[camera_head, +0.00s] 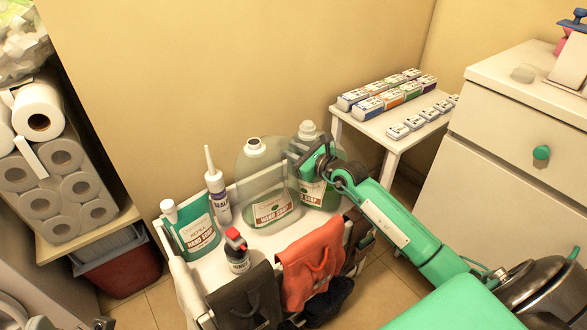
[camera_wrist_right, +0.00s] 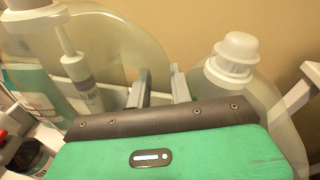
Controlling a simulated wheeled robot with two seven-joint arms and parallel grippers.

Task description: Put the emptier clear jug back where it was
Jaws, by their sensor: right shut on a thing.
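Two clear jugs with hand soap labels are on the white cart (camera_head: 240,260). The left jug (camera_head: 251,180) has a pale neck and green liquid low down; it shows large at the left of the right wrist view (camera_wrist_right: 112,42). The right jug (camera_head: 308,132) has a white cap and green liquid, and is partly behind my gripper; its cap is clear in the wrist view (camera_wrist_right: 236,55). My right gripper (camera_head: 297,158) is at the left jug's right side. In the wrist view its fingers (camera_wrist_right: 160,88) are shut on that jug's edge, probably the handle.
A green refill pouch (camera_head: 193,230), a sealant tube (camera_head: 217,192) and a red-topped bottle (camera_head: 237,252) crowd the cart's left. Cloth pouches, one orange (camera_head: 311,264), hang in front. A white side table (camera_head: 365,127) with small boxes and a drawer cabinet (camera_head: 510,130) stand right.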

